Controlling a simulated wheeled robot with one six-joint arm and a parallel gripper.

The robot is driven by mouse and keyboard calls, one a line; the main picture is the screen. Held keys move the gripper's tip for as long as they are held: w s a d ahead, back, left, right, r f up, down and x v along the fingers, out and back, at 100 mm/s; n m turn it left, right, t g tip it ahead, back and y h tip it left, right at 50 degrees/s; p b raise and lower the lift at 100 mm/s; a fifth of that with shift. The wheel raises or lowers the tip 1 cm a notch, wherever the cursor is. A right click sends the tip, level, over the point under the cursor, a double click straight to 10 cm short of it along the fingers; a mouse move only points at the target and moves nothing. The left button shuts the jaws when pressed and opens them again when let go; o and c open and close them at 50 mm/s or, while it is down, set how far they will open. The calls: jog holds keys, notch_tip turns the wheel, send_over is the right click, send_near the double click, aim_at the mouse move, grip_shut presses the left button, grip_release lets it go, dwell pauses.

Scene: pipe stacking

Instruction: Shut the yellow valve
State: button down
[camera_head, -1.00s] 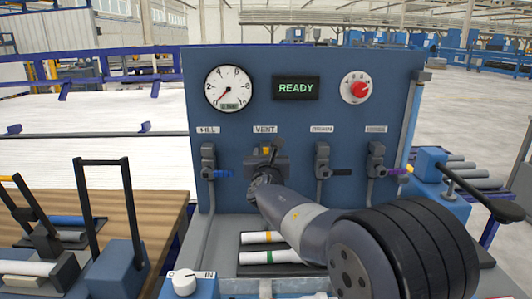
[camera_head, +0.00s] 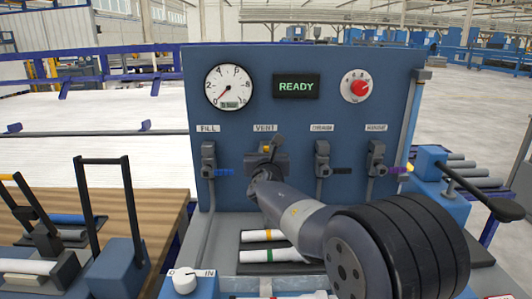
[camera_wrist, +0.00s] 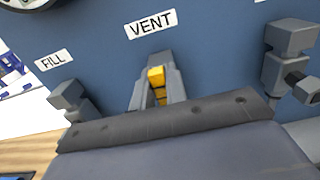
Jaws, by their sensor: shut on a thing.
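The yellow valve handle (camera_head: 266,149) sits under the VENT label on the blue panel, second from the left in the row of valves. Only a small yellow part shows in the head view. In the wrist view the yellow handle (camera_wrist: 157,84) stands between the two fingers of my gripper (camera_wrist: 158,76), close below the VENT label. My gripper (camera_head: 268,152) is shut on it. The fingers and wrist hide most of the handle and the valve body, so its exact angle is hard to tell.
A valve with a blue handle (camera_head: 224,172) is at the left. Valves with a black handle (camera_head: 341,171) and a purple handle (camera_head: 396,170) are at the right. White pipes (camera_head: 263,236) lie below.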

dwell(0.4)
jog(key=d+f+m+b, duration=0.6)
jog(key=m+b, duration=1.2)
jog(key=b, duration=0.2)
jog(key=shift+f, duration=0.15)
jog(key=shift+d+f, duration=0.1)
dwell(0.3)
jog(key=c, duration=1.4)
grip_release()
jog(key=shift+c, duration=0.2)
jog(key=shift+s, duration=0.1)
jog(key=s+b, duration=0.1)
jog(key=s, duration=0.9)
jog(key=shift+s+b, duration=0.3)
jog(key=shift+b, duration=0.05)
